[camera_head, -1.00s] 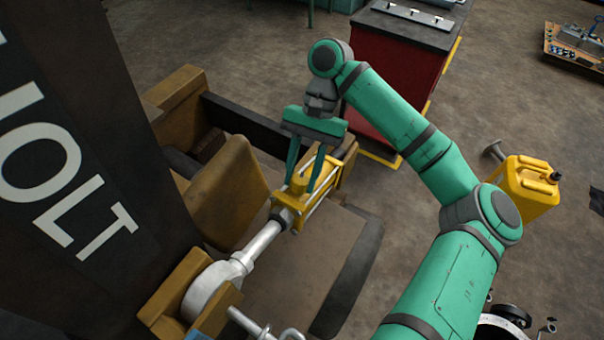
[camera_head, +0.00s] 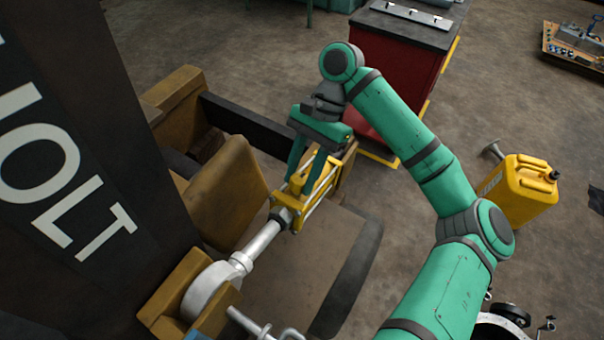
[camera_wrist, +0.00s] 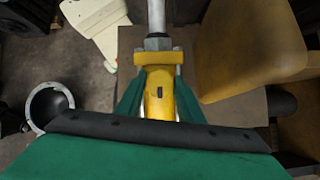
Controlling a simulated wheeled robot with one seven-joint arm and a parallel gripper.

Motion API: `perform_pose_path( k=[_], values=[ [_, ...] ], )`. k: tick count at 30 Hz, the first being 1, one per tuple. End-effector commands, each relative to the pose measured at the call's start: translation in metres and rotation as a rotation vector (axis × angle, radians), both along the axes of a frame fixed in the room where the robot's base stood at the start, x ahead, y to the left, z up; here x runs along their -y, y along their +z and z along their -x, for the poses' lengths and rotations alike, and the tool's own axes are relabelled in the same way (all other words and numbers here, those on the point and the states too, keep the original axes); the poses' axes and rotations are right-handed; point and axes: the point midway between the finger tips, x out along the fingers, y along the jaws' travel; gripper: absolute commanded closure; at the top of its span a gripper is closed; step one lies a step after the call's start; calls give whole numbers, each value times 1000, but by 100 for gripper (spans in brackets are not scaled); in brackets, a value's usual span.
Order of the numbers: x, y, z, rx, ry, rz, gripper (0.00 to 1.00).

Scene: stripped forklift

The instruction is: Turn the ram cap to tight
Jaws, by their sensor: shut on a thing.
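The ram (camera_head: 287,217) lies at a slant in the head view, with a yellow body and a silver rod (camera_head: 262,241) running down to a pale round eye. My gripper (camera_head: 301,189) comes down from above, its two green fingers on either side of the yellow ram cap (camera_wrist: 158,106). It is shut on the cap. In the wrist view the yellow cylinder sits between the fingers, with a small dark slot on its top. The palm is tilted in the head view. My fingers hide the cap's sides, and I cannot tell how tight it is.
The forklift's dark mast (camera_head: 75,150) with white letters fills the left. A brown seat-like block (camera_head: 228,190) stands close beside the ram. A red cabinet (camera_head: 390,75) stands behind my arm, and a yellow jerrycan (camera_head: 525,190) is at right on open floor.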

Motion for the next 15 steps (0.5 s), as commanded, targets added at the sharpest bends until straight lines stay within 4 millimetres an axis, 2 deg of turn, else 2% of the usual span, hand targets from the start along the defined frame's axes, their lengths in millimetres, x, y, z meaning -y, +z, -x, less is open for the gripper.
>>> perform_pose_path(
  k=[3,4,6,15],
  values=[
    [2,-1,2,-6,5,5,88],
    [2,-1,2,-6,5,5,64],
    [2,-1,2,-6,5,5,48],
    [1,0,0,-2,2,2,48]
  ],
)
